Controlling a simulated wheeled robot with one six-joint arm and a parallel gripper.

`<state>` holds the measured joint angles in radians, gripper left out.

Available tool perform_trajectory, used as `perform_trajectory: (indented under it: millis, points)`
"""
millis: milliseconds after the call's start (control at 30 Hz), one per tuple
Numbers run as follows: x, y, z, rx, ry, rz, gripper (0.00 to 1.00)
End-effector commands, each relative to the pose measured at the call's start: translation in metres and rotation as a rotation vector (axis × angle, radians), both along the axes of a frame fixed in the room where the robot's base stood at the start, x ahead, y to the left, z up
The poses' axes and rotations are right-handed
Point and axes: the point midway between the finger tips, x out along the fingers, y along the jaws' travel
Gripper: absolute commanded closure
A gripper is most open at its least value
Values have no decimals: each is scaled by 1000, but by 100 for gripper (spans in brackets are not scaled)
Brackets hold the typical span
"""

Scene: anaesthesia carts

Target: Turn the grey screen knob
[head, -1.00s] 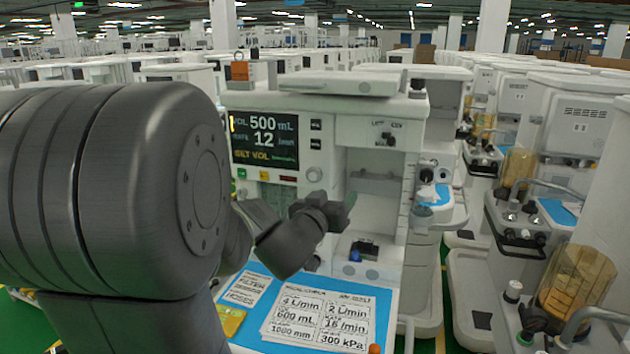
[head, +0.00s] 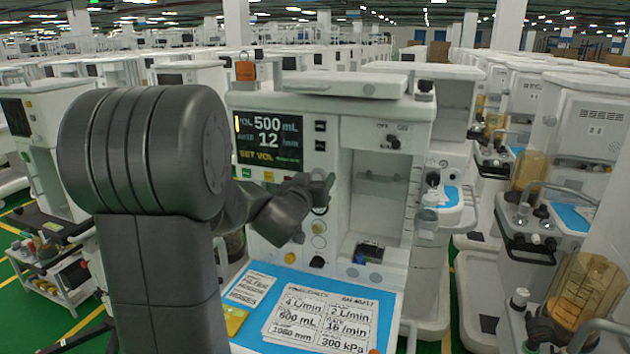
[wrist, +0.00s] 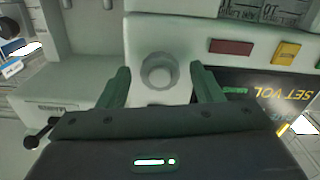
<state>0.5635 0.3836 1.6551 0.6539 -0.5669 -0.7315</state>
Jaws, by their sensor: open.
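The grey screen knob (wrist: 158,71) is a round pale knob on the light panel beside the screen. In the wrist view it lies between and a little beyond the two green fingers of my gripper (wrist: 161,88). The fingers are apart, with a clear gap on each side of the knob. In the head view my gripper (head: 326,186) is at the panel's right side and hides most of the knob. The dark screen (head: 268,139) reads 500 mL, 12 /min and SET VOL.
A red button (wrist: 231,47) and a yellow button (wrist: 287,52) sit beside the knob. Below my gripper is a blue worktop (head: 257,283) with a printed card (head: 320,312). An open white bay (head: 380,215) lies to the right. Other carts stand close by.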

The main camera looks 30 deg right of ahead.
Motion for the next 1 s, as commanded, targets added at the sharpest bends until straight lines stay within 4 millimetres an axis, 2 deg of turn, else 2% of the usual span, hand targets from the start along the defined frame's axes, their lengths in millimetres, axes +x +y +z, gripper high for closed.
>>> perform_trajectory:
  millis: [33,233,267,667,1000]
  points:
    - [0,0,0,0,0,0,44]
    - [0,0,0,0,0,0,84]
    - [0,0,0,0,0,0,85]
    - [0,0,-2,49,-62,0,85]
    - [0,0,-3,215,-272,0,85]
